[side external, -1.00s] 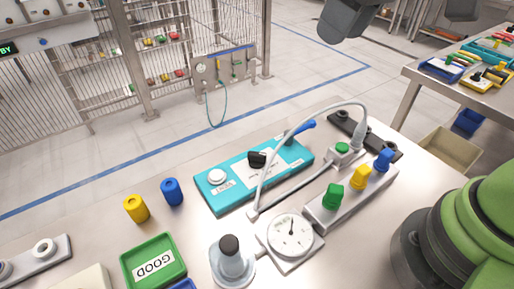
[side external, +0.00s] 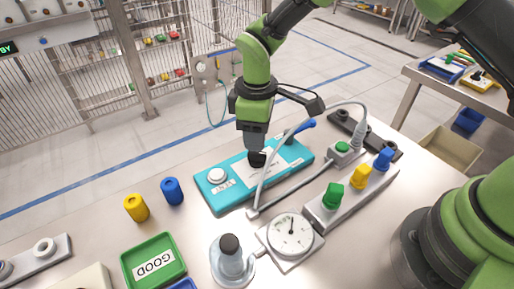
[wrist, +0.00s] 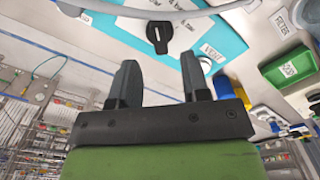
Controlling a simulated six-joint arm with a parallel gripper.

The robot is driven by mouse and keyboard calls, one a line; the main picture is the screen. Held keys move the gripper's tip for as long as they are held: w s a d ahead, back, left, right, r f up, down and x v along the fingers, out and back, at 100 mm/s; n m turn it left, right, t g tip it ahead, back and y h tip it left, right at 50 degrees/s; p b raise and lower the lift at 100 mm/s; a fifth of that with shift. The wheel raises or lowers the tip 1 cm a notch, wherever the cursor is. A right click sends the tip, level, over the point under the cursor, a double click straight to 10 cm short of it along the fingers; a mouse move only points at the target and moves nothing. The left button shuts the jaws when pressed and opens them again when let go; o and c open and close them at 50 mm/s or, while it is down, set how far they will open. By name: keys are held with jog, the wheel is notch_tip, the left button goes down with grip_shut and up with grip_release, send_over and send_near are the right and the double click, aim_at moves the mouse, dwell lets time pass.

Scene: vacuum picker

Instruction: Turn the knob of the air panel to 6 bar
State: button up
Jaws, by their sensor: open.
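The air panel (side external: 215,197) is a teal plate with white labels on the table; it also shows in the wrist view (wrist: 222,38). Its black knob (side external: 257,160) stands near the panel's middle. In the wrist view the knob (wrist: 158,36) shows a white mark, just beyond my fingertips. My gripper (side external: 257,148) points down right over the knob, and its fingers (wrist: 158,64) are open with nothing between them. Whether the fingertips reach down beside the knob is unclear. A round gauge (side external: 291,234) stands in front of the panel; its needle points roughly up, its numbers too small to read.
A pale hose (side external: 271,165) arches over the panel close to my gripper's right. A blue lever (side external: 304,126) sits at the panel's far end and a white button (side external: 217,175) at its near end. A block with coloured knobs (side external: 325,214) stands to the right.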

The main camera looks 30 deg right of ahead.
aim_at(257, 153)
notch_tip(257, 153, down, 5)
jog(key=shift+r, duration=0.1)
jog(key=shift+c, duration=0.2)
grip_shut()
